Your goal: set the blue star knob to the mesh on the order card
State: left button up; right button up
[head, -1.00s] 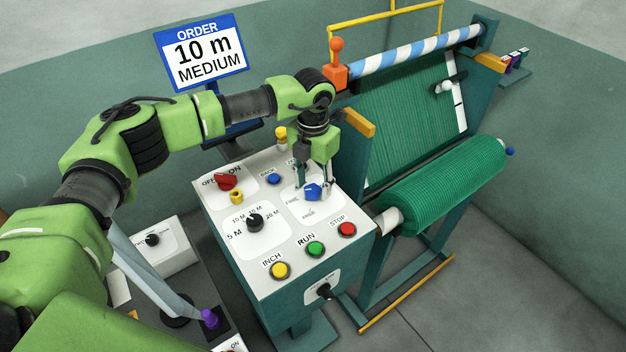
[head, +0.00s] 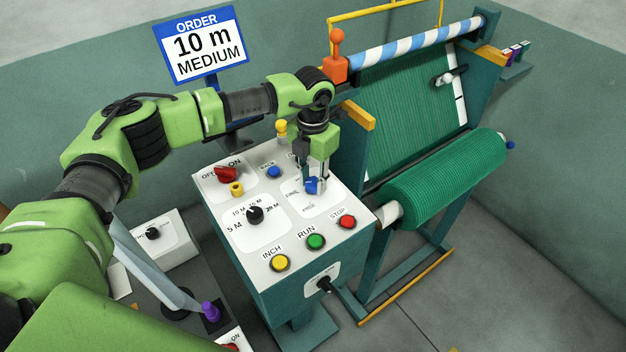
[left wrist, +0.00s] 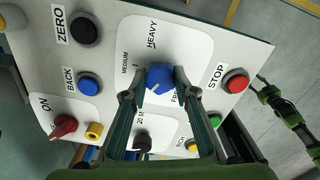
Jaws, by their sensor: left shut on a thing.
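The blue star knob (head: 312,186) sits on a white plate on the control panel (head: 262,165). My left gripper (head: 314,182) comes down on it from above, its fingers shut on it from two sides. In the left wrist view the knob (left wrist: 160,76) is between the fingertips, with a short pale mark on its face. HEAVY and MEDIUM are readable around it; another label is partly covered. I cannot tell which label the mark points to. The order card (head: 202,48) reads 10 m MEDIUM. A green-and-black part at the wrist view's right edge looks like my right arm; its fingers are unclear.
Near the knob are the blue BACK button (head: 274,172), the black length knob (head: 255,214), the red switch (head: 227,174), and the INCH (head: 281,263), RUN (head: 316,242) and STOP (head: 347,222) buttons. The green netting roll (head: 445,185) stands right of the panel.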

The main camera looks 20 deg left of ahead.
aim_at(313, 182)
pick_arm(q)
jog(key=m+b, duration=0.7)
jog(key=b, duration=0.2)
jog(key=shift+f, duration=0.15)
jog(key=m+b, duration=0.2)
jog(key=m, duration=0.1)
jog(key=shift+r+m+b, duration=0.25)
jog(key=shift+m+b, duration=0.35)
jog(key=shift+m, duration=0.5)
jog(key=shift+w, duration=0.1)
jog(key=o, duration=1.1)
jog(key=shift+c, duration=0.2)
jog(key=shift+o, duration=0.2)
notch_tip(313, 182, up, 12)
